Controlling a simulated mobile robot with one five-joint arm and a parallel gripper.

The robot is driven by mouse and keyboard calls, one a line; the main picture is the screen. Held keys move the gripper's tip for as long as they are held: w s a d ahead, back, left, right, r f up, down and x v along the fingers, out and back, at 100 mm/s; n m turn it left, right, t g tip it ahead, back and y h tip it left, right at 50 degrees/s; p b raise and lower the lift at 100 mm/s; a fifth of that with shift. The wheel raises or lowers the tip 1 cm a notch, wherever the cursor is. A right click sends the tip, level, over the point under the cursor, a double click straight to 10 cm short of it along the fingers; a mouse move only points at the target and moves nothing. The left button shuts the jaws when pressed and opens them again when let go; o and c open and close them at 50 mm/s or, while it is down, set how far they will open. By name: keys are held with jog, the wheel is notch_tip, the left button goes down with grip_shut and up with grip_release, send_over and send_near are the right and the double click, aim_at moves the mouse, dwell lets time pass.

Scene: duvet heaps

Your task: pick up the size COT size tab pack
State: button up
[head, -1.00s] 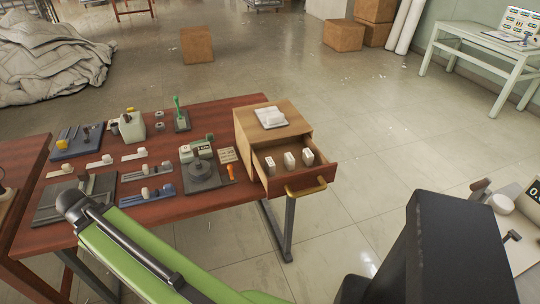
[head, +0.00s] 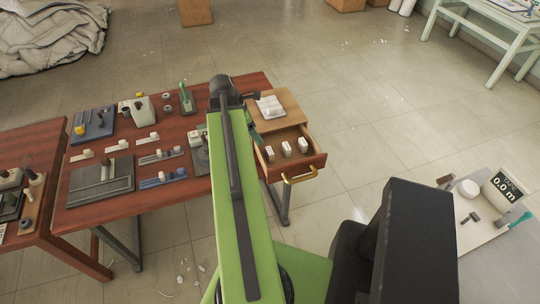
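Several small white packs stand in a row in the open drawer (head: 310,163) of the wooden box on the red-brown table. The left pack (head: 270,154), the middle pack (head: 286,149) and the right pack (head: 303,145) are too small for me to read any size, so I cannot tell which is COT. My green arm reaches over the table. Its dark end, with my gripper (head: 254,96), is beside the wooden box (head: 290,106), above and behind the drawer. The fingers are too small to tell open from shut.
A white folded item (head: 269,107) lies on top of the wooden box. Tools and rails cover the red-brown table (head: 200,183). The drawer's brass handle (head: 300,176) sticks out in front. A pale bench (head: 480,240) with a display stands at right. Floor right of the drawer is clear.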

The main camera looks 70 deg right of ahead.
aim_at(269, 150)
jog(key=b+x, duration=1.2)
jog(key=x, duration=0.3)
jog(key=shift+f+b, duration=0.2)
jog(key=shift+b, duration=0.2)
jog(key=shift+r, duration=0.2)
jog(key=shift+c, duration=0.4)
jog(key=c, duration=1.4)
jog(key=shift+o, duration=0.2)
jog(key=shift+r+p, duration=0.1)
jog(key=shift+p, duration=0.2)
notch_tip(269, 150, up, 4)
jog(key=p, duration=0.4)
jog(key=shift+r, duration=0.1)
jog(key=s+r+p, duration=0.6)
jog(key=s, duration=0.5)
jog(key=shift+s+r+p, duration=0.3)
jog(key=shift+s+p, duration=0.1)
